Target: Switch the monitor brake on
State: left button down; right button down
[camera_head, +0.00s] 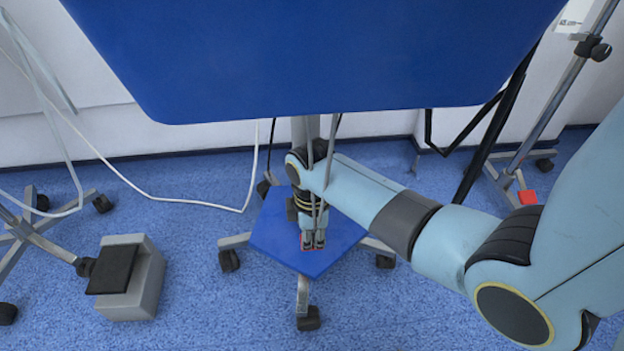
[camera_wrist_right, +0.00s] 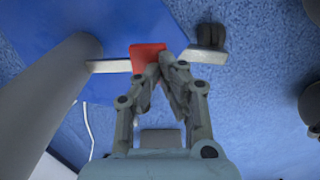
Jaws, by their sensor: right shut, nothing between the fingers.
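A wheeled stand with a blue base plate (camera_head: 275,235) stands on the floor at the middle of the head view. A red brake pedal (camera_wrist_right: 148,56) shows at its edge in the right wrist view, on a pale leg of the stand. In the head view only thin red edges show around my fingertips. My right gripper (camera_head: 314,244) points down there. In the right wrist view my right gripper (camera_wrist_right: 167,62) is shut and empty, its tips at the pedal's right side and partly over it. I cannot tell whether they touch. My left gripper is out of view.
A large blue panel (camera_head: 310,60) overhangs the stand. A grey foot switch (camera_head: 140,285) lies at the left beside a wheeled stand. Another wheeled stand with a red pedal (camera_head: 528,197) stands at the right. A white cable (camera_head: 180,200) hangs behind. The front floor is mostly clear.

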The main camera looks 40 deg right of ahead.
jog(key=shift+s+a+f+t+h+p, duration=0.2)
jog(key=shift+f+t+h+p, duration=0.15)
jog(key=shift+t+p, duration=0.25)
jog(key=shift+s+f+t+h+p, duration=0.15)
jog(key=shift+f+t+h+p, duration=0.25)
jog(key=shift+f+t, duration=0.45)
jog(key=shift+f, duration=0.15)
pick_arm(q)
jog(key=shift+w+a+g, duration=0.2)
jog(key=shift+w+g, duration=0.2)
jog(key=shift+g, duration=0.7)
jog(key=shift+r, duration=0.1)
